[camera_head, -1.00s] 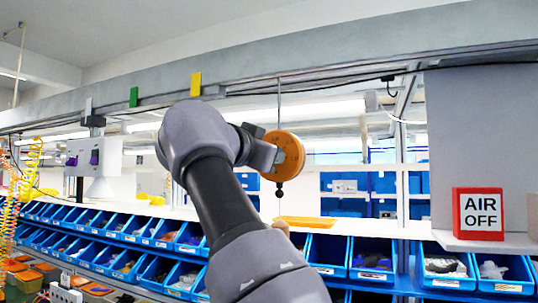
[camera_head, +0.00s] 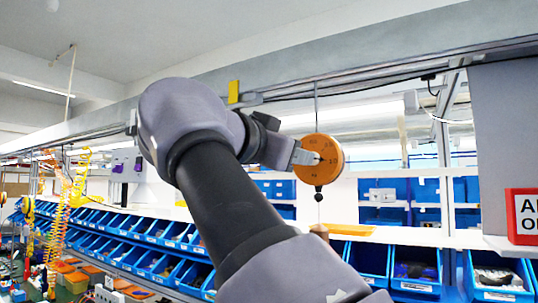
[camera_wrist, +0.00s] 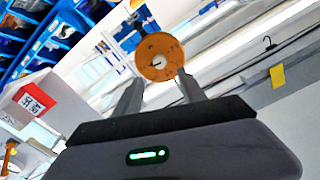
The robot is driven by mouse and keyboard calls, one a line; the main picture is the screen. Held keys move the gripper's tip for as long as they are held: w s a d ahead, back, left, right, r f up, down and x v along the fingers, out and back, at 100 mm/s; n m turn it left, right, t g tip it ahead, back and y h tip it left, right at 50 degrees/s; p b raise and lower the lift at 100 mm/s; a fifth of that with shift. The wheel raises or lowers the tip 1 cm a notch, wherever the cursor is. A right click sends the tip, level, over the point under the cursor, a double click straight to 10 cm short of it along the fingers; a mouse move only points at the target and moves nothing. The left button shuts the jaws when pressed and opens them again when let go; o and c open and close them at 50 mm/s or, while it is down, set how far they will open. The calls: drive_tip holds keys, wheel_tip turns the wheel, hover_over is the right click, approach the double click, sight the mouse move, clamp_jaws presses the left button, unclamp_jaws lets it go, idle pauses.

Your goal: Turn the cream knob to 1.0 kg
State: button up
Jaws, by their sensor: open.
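An orange round dial unit (camera_head: 327,172) hangs from a thin rod in the head view, with dark markings on its face and a black ball below it. In the wrist view the orange dial (camera_wrist: 171,73) faces me, with a small pale mark at its centre that appears to be the cream knob (camera_wrist: 159,61). The numbers are too small to read surely. My gripper (camera_wrist: 158,77) is open, its two fingers pointing at the dial, one towards each side of its lower part. In the head view my gripper (camera_head: 312,158) overlaps the dial's left side; contact cannot be told.
Blue bins (camera_head: 417,270) with parts line the bench below. A yellow tag (camera_head: 233,92) hangs on the overhead beam. Coiled yellow hoses (camera_head: 75,190) hang at the far left.

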drive_tip(key=v, duration=0.8)
drive_tip(key=shift+s, duration=0.25)
drive_tip(key=shift+a, duration=0.15)
